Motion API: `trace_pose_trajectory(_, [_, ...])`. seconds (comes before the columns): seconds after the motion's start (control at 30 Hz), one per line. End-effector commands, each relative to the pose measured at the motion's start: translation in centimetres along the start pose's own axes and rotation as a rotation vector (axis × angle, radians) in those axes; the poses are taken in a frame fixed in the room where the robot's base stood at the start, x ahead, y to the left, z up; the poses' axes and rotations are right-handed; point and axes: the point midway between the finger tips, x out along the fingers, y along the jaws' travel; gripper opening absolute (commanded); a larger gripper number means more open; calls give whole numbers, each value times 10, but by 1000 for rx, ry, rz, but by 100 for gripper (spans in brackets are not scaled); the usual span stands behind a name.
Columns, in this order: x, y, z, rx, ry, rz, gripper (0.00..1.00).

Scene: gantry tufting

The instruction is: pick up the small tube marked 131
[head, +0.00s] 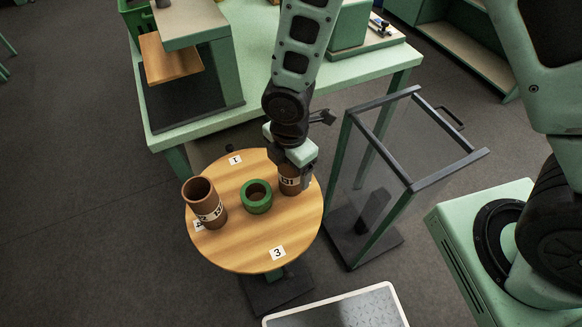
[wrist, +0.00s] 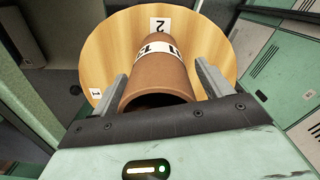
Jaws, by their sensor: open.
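The small brown tube marked 131 (head: 290,182) stands upright at the right side of a round wooden table (head: 245,245). Its white label is partly covered by my gripper (head: 294,174) in the head view. In the wrist view the tube (wrist: 160,78) lies between the two open fingers of my gripper (wrist: 161,82), with a gap visible beside the fingers. Its label shows only in part there. A taller brown tube (head: 205,203) with a white label stands at the table's left side.
A green ring-shaped piece (head: 257,197) sits mid-table, close left of the small tube. Number cards 1 (head: 235,160) and 3 (head: 277,252) lie on the table; card 2 (wrist: 160,24) shows beyond the tube. A framed stand (head: 390,185) is close on the right. A green workbench (head: 290,90) is behind.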

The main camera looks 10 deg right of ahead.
Motion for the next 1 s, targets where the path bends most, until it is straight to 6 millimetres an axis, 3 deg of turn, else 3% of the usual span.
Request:
trace_pose_trajectory(0.27, [4, 0, 0, 0, 0, 1, 78])
trace_pose_trajectory(0.43, [4, 0, 0, 1, 0, 1, 34])
trace_pose_trajectory(0.47, [4, 0, 0, 1, 0, 1, 29])
trace_pose_trajectory(0.77, [1, 1, 0, 1, 0, 2, 29])
trace_pose_trajectory(1.0, [-32, 2, 0, 4, 2, 8, 29])
